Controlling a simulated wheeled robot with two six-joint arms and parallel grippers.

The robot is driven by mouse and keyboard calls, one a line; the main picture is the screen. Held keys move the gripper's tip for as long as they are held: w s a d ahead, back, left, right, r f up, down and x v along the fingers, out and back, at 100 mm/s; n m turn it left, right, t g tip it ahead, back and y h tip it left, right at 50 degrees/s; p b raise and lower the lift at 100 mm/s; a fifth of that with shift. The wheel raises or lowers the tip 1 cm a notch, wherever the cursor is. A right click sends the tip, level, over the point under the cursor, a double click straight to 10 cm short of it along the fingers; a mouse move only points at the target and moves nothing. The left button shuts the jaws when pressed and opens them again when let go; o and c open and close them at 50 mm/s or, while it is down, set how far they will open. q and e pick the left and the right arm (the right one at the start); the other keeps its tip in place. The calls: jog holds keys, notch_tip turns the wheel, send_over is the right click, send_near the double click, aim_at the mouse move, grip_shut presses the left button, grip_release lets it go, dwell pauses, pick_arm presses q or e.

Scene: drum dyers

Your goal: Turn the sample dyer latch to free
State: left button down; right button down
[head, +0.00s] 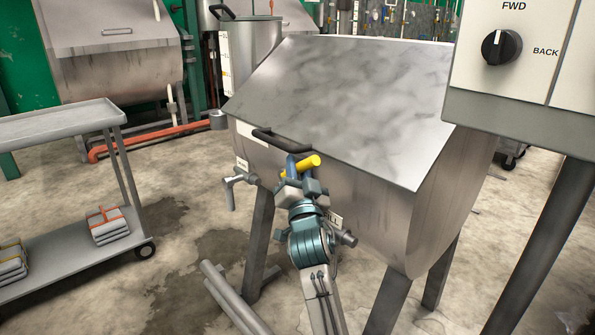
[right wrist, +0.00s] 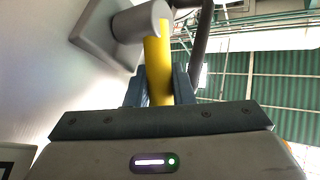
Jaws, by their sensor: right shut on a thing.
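The sample dyer (head: 370,170) is a steel tub on legs with a sloped grey lid and a dark handle (head: 282,140) at the lid's lower edge. Its latch has a yellow lever (head: 309,163) on the front, just below the handle. In the right wrist view the yellow lever (right wrist: 157,70) runs from a grey round hub (right wrist: 142,22) down between my fingers. My right gripper (head: 297,175) is shut on this lever. It also shows in the right wrist view (right wrist: 160,88), with a finger on each side of the lever. My left gripper is not in view.
A control box (head: 510,60) with a FWD/BACK knob stands on a post at the right. A grey cart (head: 70,120) with stacked items is at the left. A tap (head: 235,183) sticks out left of the latch. Pipes (head: 232,300) lie on the floor.

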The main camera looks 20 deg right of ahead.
jog(key=c, duration=1.5)
grip_release()
jog(key=shift+c, duration=0.2)
jog(key=shift+s, duration=0.1)
jog(key=v, duration=1)
jog(key=shift+s+a+f+p, duration=0.15)
jog(key=shift+s+p, duration=0.15)
jog(key=shift+p, duration=0.05)
